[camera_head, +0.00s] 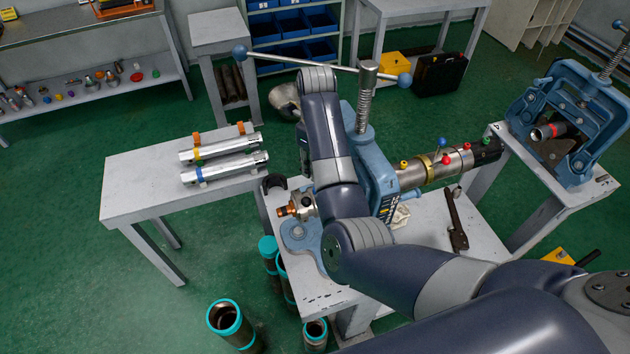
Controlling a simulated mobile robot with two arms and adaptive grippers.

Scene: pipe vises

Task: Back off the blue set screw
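A small blue knob (441,143), which looks like the blue set screw, stands up from a steel pipe assembly (414,176) with a brass collar. Red knobs (446,160), a yellow knob (404,164) and a green knob (486,141) sit along the same assembly. The assembly runs into a blue pipe vise (376,165), and a copper-tipped end (290,209) shows on the vise's left. My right arm passes in front of the vise, left of and well away from the blue knob. My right gripper's fingers cannot be made out behind it. My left gripper is not in view.
A long handle bar (310,64) crosses above the vise. A dark wrench (455,222) lies on the vise table. A second blue vise (570,115) stands at the right. Two steel tubes (225,164) lie on the left bench (135,185). Teal-rimmed pipes (226,316) stand on the floor.

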